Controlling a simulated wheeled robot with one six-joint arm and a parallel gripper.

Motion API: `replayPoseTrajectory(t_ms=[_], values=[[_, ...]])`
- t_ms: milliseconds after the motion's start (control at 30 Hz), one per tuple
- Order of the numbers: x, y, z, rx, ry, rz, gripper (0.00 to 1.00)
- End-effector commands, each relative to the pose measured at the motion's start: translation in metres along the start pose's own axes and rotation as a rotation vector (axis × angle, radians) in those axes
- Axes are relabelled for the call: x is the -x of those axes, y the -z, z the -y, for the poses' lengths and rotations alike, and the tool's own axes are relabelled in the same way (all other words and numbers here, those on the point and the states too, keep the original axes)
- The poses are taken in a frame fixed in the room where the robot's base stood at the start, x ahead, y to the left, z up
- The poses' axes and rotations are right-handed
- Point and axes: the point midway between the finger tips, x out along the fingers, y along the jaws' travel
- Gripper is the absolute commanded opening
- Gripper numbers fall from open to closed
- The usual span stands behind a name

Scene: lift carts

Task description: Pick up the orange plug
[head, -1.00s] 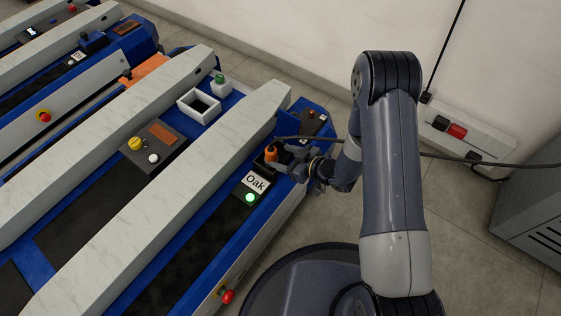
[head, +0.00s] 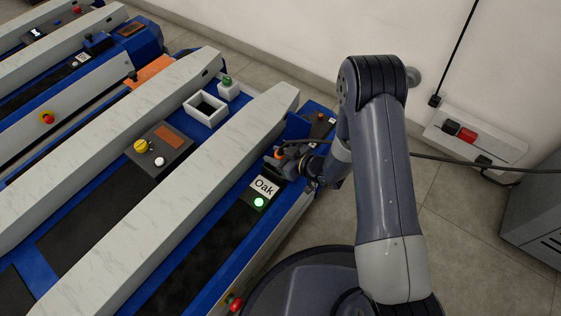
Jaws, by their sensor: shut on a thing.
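The orange plug (head: 280,154) shows as a small orange spot at the right end of the nearest cart, just above the white "Oak" label (head: 264,187). My gripper (head: 284,161) is shut on the plug, and its dark fingers hide most of it. A dark cable (head: 305,141) runs from near the plug to the right, behind my arm. I cannot tell whether the plug sits in a socket or is clear of the cart.
A green lit button (head: 259,202) is below the label. A white beam (head: 215,150) lies left of the plug. A wall outlet strip (head: 476,138) with a red piece and black plugs is at the right. A grey cabinet (head: 535,220) stands at the right edge.

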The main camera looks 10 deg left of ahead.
Motion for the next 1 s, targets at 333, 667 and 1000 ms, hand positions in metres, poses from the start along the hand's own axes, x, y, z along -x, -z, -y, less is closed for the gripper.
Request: replayPoseTrajectory(t_ms=[333, 667, 1000], values=[[0.0, 0.001, 0.0, 0.0, 0.0, 0.0, 0.1], [0.021, 0.05, -0.001, 0.003, -0.002, -0.002, 0.1], [0.038, 0.091, 0.0, 0.0, 0.0, 0.0, 0.1]])
